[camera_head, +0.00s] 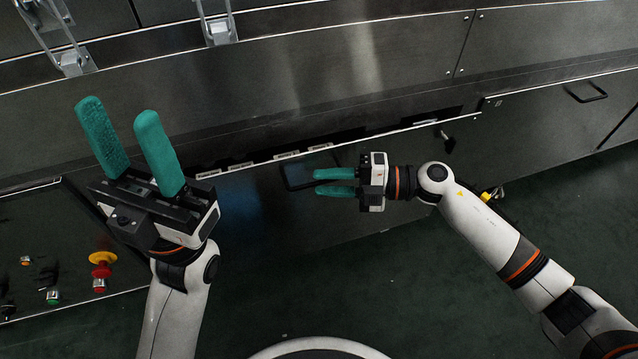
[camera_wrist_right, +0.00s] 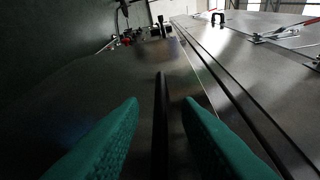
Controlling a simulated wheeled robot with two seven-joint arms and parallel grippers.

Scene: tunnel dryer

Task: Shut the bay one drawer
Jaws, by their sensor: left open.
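The drawer is a wide dark panel (camera_head: 255,215) low in the machine front. Its top edge carries several pale labels, and a dark gap shows behind part of that edge, so it seems to stand out a little. Its black handle (camera_head: 298,186) also shows as a dark bar (camera_wrist_right: 160,120) in the right wrist view. My right gripper (camera_head: 318,182) is at this handle, with the bar between its green fingers (camera_wrist_right: 160,105). Whether they press on the bar is unclear. My left gripper (camera_head: 118,108) is open and empty, raised left of the drawer.
A control panel (camera_head: 45,255) with a red knob (camera_head: 102,262) and buttons lies at lower left. Another panel with a black handle (camera_head: 587,92) is at right. Metal latches (camera_head: 218,30) hang above. Green floor (camera_head: 440,270) is clear in front.

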